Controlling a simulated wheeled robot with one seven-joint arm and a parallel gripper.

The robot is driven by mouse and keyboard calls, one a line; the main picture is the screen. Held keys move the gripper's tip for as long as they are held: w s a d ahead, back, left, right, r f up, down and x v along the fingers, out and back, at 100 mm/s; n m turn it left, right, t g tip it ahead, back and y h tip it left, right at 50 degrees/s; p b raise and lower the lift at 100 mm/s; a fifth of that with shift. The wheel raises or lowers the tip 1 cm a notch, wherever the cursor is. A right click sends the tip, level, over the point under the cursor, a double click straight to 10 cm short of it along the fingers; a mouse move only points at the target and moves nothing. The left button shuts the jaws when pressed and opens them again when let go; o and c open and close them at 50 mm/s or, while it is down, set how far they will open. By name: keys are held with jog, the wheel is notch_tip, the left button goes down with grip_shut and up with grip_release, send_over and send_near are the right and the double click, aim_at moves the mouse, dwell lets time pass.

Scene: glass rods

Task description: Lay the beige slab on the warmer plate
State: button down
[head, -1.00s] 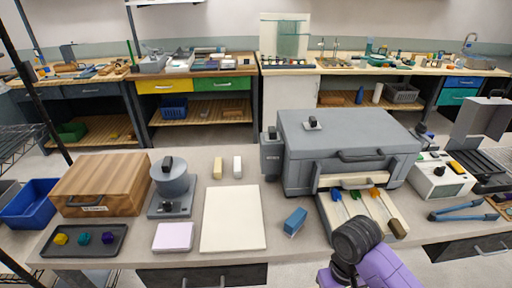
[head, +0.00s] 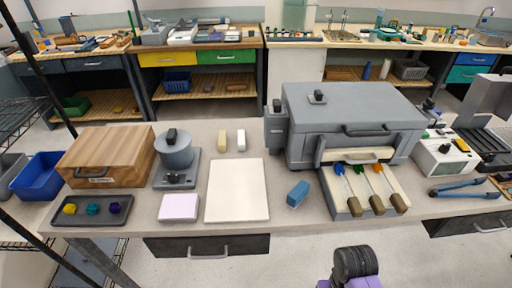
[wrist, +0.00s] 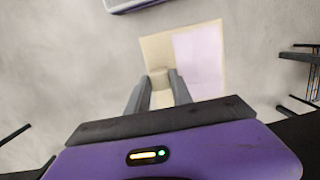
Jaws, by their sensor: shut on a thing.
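In the wrist view my gripper (wrist: 158,97) is shut on a beige slab (wrist: 161,79), which shows between the two grey fingers. Just past it lies a flat pale patch, cream on the left and lilac on the right; I cannot tell whether it is part of the held piece or lies below. The head view shows only my purple arm at the bottom, with the gripper out of sight. No plate there is clearly marked as the warmer plate; a large cream board (head: 237,190) lies flat on the bench, with a lilac slab (head: 179,207) at its left.
A grey furnace (head: 350,105) stands behind a tray (head: 350,206) of several glass-tipped rods. A blue block (head: 298,194), a pale yellow block (head: 222,141) and a white block (head: 241,140) are near the board. A wooden box (head: 105,155) and grey device (head: 175,165) stand left.

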jog(key=shift+s+a+f, duration=0.6)
jog(key=shift+s+a, duration=0.05)
jog(key=shift+a, duration=0.1)
jog(key=shift+a+f, duration=0.1)
jog(key=shift+a, duration=0.25)
jog(key=shift+w+a+r, duration=0.2)
jog(key=shift+a+r, duration=0.05)
jog(key=shift+a, duration=0.4)
jog(key=w+r, duration=0.4)
jog(key=shift+a+r, duration=0.1)
jog(key=shift+a, duration=0.25)
jog(key=w+d+r+b, duration=0.1)
jog(key=w+d+r, duration=0.1)
jog(key=w+r, duration=0.2)
jog(key=shift+d+b, duration=0.3)
jog(key=shift+b, duration=0.05)
